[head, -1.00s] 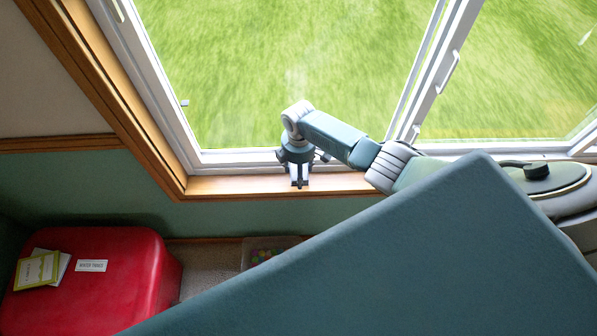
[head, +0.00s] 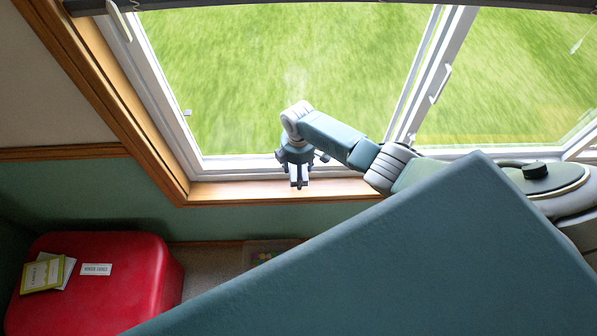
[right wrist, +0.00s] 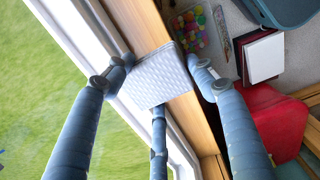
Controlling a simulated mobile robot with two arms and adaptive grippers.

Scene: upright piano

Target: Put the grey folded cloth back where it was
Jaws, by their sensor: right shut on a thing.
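The grey folded cloth (right wrist: 160,76) is a small, pale, quilted-looking block in the right wrist view. My right gripper (right wrist: 160,80) is shut on it, with fingers on both sides and one below in the picture. In the head view the right arm reaches in from the right and the right gripper (head: 298,176) points down at the wooden window sill (head: 240,192). In that view I cannot make out the cloth between the dark fingers. I cannot tell whether the cloth touches the sill. My left gripper is not in view.
The window frame (head: 232,165) stands right behind the gripper. A red box (head: 110,285) with booklets (head: 45,273) on top is at lower left. A clear container of coloured balls (right wrist: 192,32) is below the sill. The sill left of the gripper is clear.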

